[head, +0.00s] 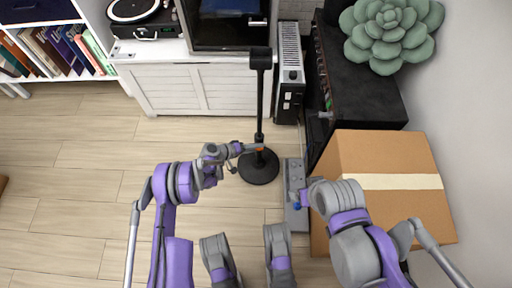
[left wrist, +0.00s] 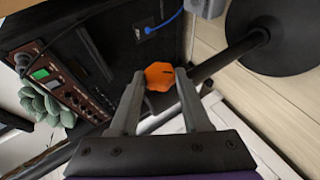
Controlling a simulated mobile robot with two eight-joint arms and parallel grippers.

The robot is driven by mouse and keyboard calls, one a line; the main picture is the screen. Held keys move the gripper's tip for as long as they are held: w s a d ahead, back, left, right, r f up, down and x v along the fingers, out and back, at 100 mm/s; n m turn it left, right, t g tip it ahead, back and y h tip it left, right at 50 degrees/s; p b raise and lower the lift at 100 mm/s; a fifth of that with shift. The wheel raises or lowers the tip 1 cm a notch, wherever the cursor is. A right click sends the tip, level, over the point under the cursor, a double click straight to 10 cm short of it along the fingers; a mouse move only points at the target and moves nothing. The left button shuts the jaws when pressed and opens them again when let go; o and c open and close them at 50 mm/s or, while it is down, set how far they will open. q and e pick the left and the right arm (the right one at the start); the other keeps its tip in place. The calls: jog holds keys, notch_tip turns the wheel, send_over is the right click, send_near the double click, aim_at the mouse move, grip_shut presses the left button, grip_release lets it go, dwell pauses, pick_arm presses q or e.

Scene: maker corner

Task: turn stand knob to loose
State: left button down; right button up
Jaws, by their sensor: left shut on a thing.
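A black stand (head: 260,105) rises upright from a round base (head: 259,170) on the floor. Its orange knob (head: 259,148) sits low on the pole and faces my left gripper (head: 245,149). In the left wrist view the faceted orange knob (left wrist: 160,76) lies between the fingertips of my left gripper (left wrist: 160,82), which is shut on it. A small dark mark shows on the knob's face. The stand's pole (left wrist: 215,65) and base (left wrist: 280,35) show at the upper right. My right gripper (head: 303,193) is near a grey floor box; its fingers are not clear.
The grey box (head: 292,175) lies right of the stand base. A cardboard box (head: 385,155) and a black amplifier (head: 365,98) with a succulent (head: 388,30) stand at the right. A white cabinet (head: 195,90) and heater (head: 290,75) are behind. Floor at left is clear.

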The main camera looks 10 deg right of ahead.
pick_arm(q)
jog(key=shift+a+f+n+h, duration=0.15)
jog(key=shift+n+h, duration=0.25)
jog(key=shift+h, duration=0.6)
jog(key=shift+f, duration=0.1)
jog(key=shift+c, duration=1.8)
grip_release()
jog(key=p+v, duration=0.2)
jog(key=v, duration=0.8)
jog(key=shift+a, duration=0.35)
